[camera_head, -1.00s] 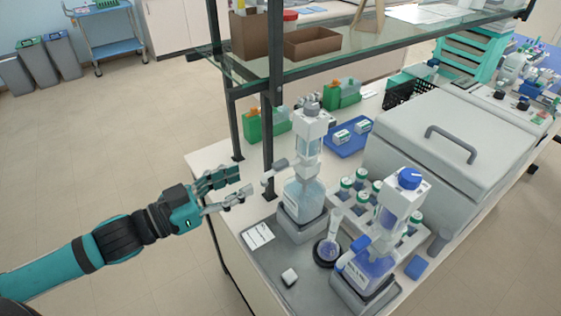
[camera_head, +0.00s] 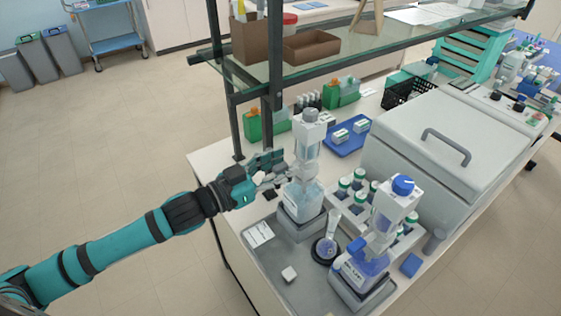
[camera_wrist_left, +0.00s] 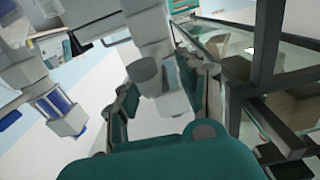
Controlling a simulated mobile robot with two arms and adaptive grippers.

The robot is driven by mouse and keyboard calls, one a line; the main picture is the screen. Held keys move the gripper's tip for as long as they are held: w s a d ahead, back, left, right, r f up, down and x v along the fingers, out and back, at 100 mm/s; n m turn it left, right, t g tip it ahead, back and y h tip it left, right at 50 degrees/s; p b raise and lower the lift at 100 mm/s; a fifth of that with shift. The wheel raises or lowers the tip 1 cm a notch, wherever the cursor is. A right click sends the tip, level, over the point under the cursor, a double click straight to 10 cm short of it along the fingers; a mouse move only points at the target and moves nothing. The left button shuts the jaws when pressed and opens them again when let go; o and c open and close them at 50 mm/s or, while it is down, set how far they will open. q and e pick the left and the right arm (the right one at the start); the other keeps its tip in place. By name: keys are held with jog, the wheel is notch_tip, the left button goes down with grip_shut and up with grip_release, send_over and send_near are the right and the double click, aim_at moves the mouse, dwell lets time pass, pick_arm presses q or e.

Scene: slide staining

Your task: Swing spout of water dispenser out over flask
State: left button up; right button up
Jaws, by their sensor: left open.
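The dispenser with pale, clear liquid (camera_head: 303,198), which I take as the water dispenser, stands on a grey block on the bench. Its white column (camera_head: 308,150) rises from the bottle. My left gripper (camera_head: 278,172) is open at the column's left side, where the spout is mostly hidden by the fingers. In the left wrist view, a grey spout end (camera_wrist_left: 143,70) shows between the open fingers; I cannot tell whether they touch it. The small flask (camera_head: 326,247) stands on a dark round base, in front and to the right of this dispenser. My right gripper is not in view.
A second dispenser with blue-violet liquid (camera_head: 365,265) stands right of the flask. A rack of green-capped bottles (camera_head: 347,205) is behind. A black shelf post (camera_head: 268,150) rises close behind my gripper. A small white item (camera_head: 289,274) lies on the grey tray.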

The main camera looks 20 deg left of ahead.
pick_arm(q)
jog(key=shift+c, duration=0.2)
grip_shut()
dwell(0.3)
jog(key=shift+w, duration=0.15)
